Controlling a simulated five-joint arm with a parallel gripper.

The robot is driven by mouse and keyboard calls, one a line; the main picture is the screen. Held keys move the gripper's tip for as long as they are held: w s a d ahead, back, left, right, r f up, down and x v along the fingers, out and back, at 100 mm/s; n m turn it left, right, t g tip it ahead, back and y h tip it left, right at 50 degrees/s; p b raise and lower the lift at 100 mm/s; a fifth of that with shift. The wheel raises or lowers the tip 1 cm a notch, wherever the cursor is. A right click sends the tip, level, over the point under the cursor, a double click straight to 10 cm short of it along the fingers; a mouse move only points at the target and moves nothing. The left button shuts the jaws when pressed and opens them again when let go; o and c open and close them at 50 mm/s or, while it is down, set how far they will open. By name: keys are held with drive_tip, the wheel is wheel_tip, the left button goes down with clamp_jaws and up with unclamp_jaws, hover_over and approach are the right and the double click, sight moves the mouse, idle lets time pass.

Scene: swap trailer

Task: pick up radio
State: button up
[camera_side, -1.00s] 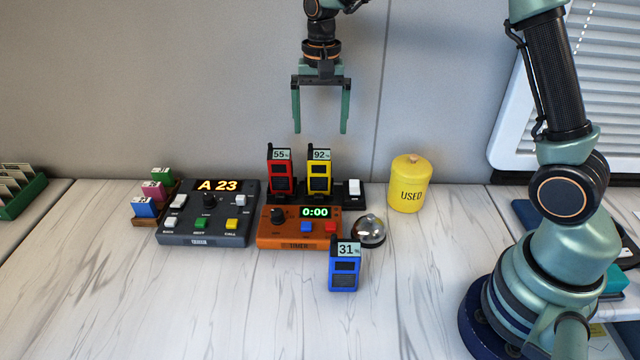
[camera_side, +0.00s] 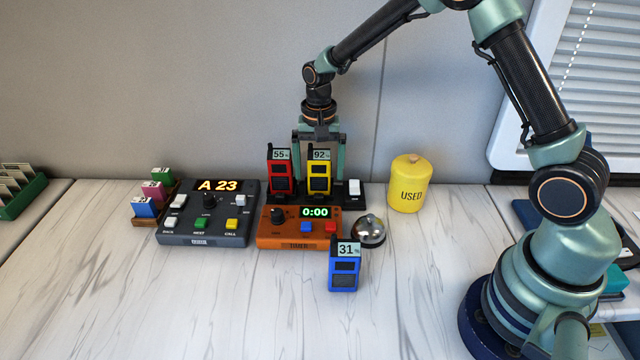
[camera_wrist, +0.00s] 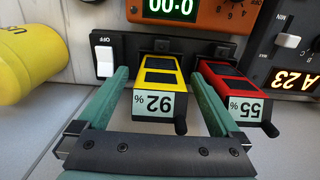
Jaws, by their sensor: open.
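Three radios show. The yellow radio (camera_side: 319,173), marked 92%, stands upright in a black charging base (camera_side: 349,201). The red radio (camera_side: 281,172), marked 55%, stands in the same base just to its left. The blue radio (camera_side: 344,269), marked 31%, stands on the desk in front. My gripper (camera_side: 320,183) is open and lowered behind the yellow radio in the side view, its fingers partly hidden. In the wrist view the yellow radio (camera_wrist: 158,87) lies between the two fingers (camera_wrist: 158,88); the red radio (camera_wrist: 232,92) is just outside the right finger. I see no clear contact.
The base has a white switch (camera_side: 354,188). An orange timer (camera_side: 290,233) stands in front of the base, a dark console (camera_side: 210,222) to the left. A silver bell (camera_side: 369,231) and a yellow USED canister (camera_side: 410,184) stand to the right. The front desk is mostly clear.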

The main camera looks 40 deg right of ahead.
drive_tip(key=shift+f, duration=0.65)
drive_tip(key=shift+r, duration=0.1)
clamp_jaws()
